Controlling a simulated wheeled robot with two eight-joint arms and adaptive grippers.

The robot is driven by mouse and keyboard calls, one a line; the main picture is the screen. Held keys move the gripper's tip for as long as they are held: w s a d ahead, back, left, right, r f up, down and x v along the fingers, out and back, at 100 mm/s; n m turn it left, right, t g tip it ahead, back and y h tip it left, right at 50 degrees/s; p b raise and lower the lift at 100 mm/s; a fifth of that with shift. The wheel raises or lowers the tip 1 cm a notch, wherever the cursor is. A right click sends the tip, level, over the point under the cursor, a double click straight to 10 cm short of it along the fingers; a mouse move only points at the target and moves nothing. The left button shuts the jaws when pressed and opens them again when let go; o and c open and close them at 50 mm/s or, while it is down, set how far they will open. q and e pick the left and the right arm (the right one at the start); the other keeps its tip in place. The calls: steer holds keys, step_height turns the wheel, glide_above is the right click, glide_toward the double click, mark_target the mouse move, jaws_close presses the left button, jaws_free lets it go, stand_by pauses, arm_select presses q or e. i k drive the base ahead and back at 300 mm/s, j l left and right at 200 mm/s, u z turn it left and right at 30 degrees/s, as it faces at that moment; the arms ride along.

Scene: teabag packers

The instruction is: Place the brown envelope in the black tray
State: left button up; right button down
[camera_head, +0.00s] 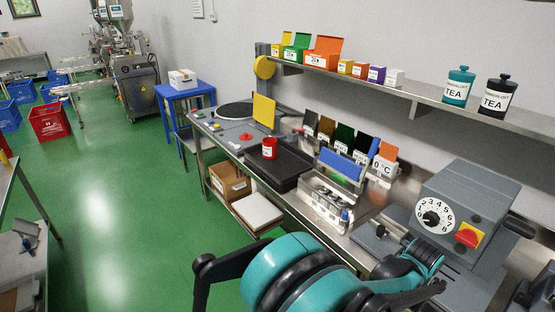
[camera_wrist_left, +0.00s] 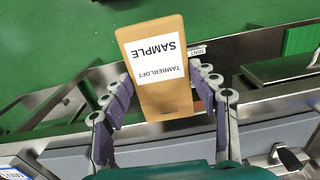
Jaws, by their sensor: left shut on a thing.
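The brown envelope (camera_wrist_left: 165,98) shows in the left wrist view, with a white label reading TAMBERLOFT SAMPLE upside down. My left gripper (camera_wrist_left: 160,82) is shut on it, one purple-padded finger on each side. In the head view the black tray (camera_head: 287,181) lies on the steel bench, with a red tin (camera_head: 270,149) at its left end. A teal arm of mine fills the bottom of the head view; I cannot make out the left gripper or envelope there. My right gripper is not in view.
A grey dial machine (camera_head: 462,210) is farther right. A shelf (camera_head: 430,97) with boxes and tea canisters runs above. Left of the tray is a round black turntable (camera_head: 236,109) and a yellow panel (camera_head: 264,112).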

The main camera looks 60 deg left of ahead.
mark_target(290, 169)
steer(key=j, duration=0.85)
steer(key=j+z, duration=0.1)
steer(key=j, duration=1.65)
steer(key=k+j+z, duration=0.15)
steer(key=j, duration=1.55)
steer(key=k+j+z, duration=0.1)
steer(key=j, duration=0.75)
steer(key=i, duration=0.9)
